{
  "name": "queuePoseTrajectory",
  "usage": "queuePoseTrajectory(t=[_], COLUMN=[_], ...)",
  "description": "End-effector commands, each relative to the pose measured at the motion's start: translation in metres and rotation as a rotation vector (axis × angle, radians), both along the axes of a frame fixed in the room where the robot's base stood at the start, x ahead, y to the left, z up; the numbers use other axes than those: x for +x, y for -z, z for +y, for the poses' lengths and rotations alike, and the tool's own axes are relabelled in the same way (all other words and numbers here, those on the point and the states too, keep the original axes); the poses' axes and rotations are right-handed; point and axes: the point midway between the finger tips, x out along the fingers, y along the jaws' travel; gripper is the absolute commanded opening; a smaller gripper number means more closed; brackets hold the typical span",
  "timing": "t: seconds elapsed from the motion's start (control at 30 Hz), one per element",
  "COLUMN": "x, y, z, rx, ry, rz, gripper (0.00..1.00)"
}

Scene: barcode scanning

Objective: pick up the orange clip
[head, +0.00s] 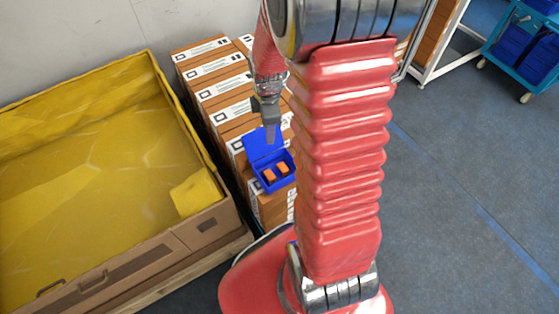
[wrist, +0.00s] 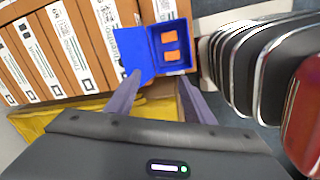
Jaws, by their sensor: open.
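Two orange clips lie inside a small open blue box. In the head view the left clip (head: 269,175) and the right clip (head: 282,168) sit side by side. In the wrist view one clip (wrist: 169,36) is above the other clip (wrist: 170,56). The blue box (head: 262,147) has its lid folded back and also shows in the wrist view (wrist: 135,47). My gripper (wrist: 158,82) is open and empty, its two fingers spread at the near side of the box. In the head view my gripper (head: 270,138) hangs beside the lid.
The box rests on a row of brown cartons (head: 213,75) with white labels. A large yellow-lined crate (head: 95,130) stands to the left. A blue cart (head: 525,45) with blue bins is at the far right. The floor (head: 450,180) right of my arm is clear.

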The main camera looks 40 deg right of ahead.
Motion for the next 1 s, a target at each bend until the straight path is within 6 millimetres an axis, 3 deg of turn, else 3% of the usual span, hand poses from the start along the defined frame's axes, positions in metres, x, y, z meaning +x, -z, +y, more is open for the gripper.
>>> queuePoseTrajectory(t=[0.2,0.4,0.53,1.0], x=[-0.004,-0.011,-0.013,-0.014], y=[0.061,0.104,0.116,0.123], z=[-0.027,-0.044,-0.049,-0.049], rx=[0.006,0.018,0.022,0.022], ry=[-0.171,-0.304,-0.345,-0.353], rz=[0.066,0.104,0.113,0.114], gripper=[0.48,0.48,0.48,0.48])
